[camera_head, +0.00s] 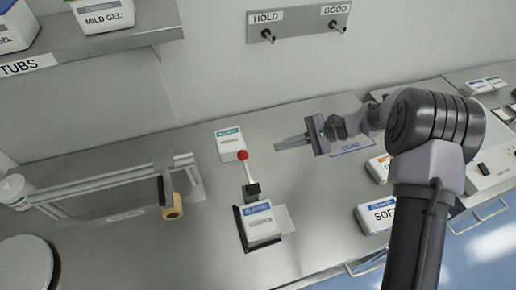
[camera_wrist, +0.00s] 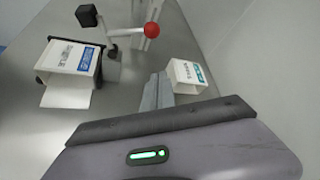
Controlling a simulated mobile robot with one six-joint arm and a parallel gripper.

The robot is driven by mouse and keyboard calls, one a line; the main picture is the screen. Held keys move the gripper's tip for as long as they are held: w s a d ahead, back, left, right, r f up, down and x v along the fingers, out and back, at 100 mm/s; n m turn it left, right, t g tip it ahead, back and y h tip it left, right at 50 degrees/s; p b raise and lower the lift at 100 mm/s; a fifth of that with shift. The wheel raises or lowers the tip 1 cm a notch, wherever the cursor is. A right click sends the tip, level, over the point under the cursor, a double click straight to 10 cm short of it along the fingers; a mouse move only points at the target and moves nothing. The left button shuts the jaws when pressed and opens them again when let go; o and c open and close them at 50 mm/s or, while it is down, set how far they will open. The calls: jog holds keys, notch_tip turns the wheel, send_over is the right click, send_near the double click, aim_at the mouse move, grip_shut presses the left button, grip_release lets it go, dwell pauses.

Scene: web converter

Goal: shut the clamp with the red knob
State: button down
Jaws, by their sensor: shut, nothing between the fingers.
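The clamp's round red knob (camera_head: 242,155) tops a thin lever that rises from a black block (camera_head: 252,189). It also shows in the wrist view (camera_wrist: 151,30). I cannot tell whether the clamp presses on the tub.
A white box (camera_head: 230,143) stands close behind the knob, also beside my fingers in the wrist view (camera_wrist: 187,76). A metal rack (camera_head: 110,183) with a tan roll (camera_head: 173,207) stands left. A tub marked SOFT (camera_head: 376,216) stands right. A wall plate with pegs (camera_head: 298,21) is behind.

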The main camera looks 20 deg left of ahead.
aim_at(248, 173)
jog(key=s+a+f+b, duration=0.1)
jog(key=s+a+b, duration=0.1)
jog(key=s+a, duration=0.3)
jog(key=shift+s+a, duration=0.3)
jog(key=shift+a, duration=0.95)
jog(key=shift+d+b, duration=0.1)
jog(key=shift+b, duration=0.3)
